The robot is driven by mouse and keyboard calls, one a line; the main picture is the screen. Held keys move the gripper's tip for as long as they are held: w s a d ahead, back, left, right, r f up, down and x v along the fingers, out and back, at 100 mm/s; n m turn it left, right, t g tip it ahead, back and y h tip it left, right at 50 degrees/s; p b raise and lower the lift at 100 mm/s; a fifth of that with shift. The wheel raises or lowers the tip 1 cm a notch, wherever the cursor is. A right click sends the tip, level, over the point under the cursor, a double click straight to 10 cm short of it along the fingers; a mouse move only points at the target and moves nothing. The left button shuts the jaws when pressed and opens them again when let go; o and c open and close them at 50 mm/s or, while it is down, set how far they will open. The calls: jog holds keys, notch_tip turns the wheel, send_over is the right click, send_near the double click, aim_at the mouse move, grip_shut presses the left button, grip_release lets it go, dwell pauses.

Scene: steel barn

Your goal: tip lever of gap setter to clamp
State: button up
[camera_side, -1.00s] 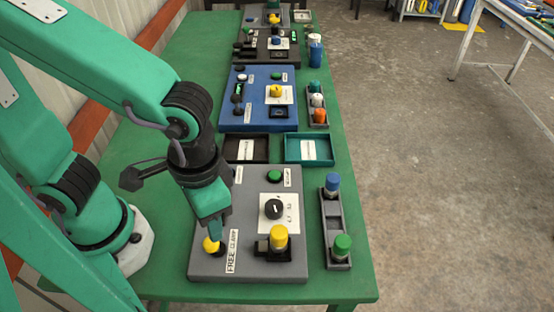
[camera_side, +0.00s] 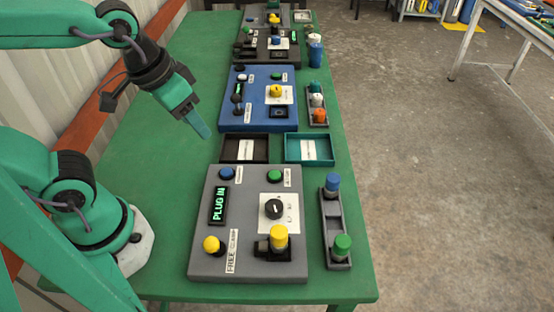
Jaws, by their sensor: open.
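The grey front panel (camera_side: 205,268) has a lever with a yellow ball knob (camera_side: 211,244) at its near left corner. A label (camera_side: 232,251) reading FREE and CLAMP runs beside the lever. The knob leans left of its dark base; which marked end it matches I cannot tell. A green-lit display (camera_side: 219,205) on the panel reads PLUG IN. My gripper (camera_side: 198,125) is open and empty, raised above the table beyond the panel and well apart from the lever.
The panel also carries a blue button (camera_side: 227,174), a green button (camera_side: 275,176), a black dial (camera_side: 274,209) and a yellow-capped plug (camera_side: 279,237). A rack (camera_side: 333,219) stands to its right. Black (camera_side: 229,149) and teal (camera_side: 329,150) trays and a blue panel (camera_side: 243,123) lie beyond.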

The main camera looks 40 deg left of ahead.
jog(key=shift+n+t+y, duration=0.3)
jog(key=shift+t+y, duration=0.2)
jog(key=shift+t, duration=0.4)
jog(key=a, duration=0.1)
jog(key=a+r, duration=0.1)
jog(key=a, duration=0.1)
jog(key=a+r, duration=0.1)
jog(key=a, duration=0.1)
jog(key=shift+s+a+r, duration=0.1)
jog(key=shift+a+r, duration=0.05)
jog(key=shift+a, duration=0.1)
jog(key=m+g, duration=0.2)
jog(key=g, duration=0.4)
send_over(210, 239)
jog(key=f, duration=0.9)
jog(key=shift+w+d+f, duration=0.1)
jog(key=shift+w, duration=0.25)
jog(key=shift+s+d+f+y, duration=0.25)
jog(key=shift+s+d+y, duration=0.05)
jog(key=shift+s, duration=0.2)
jog(key=shift+f, duration=0.15)
jog(key=shift+w+a+f, duration=0.1)
jog(key=shift+a+f, duration=0.1)
jog(key=shift+f, duration=1.7)
jog(key=shift+a+f, duration=0.2)
jog(key=shift+f, duration=1.65)
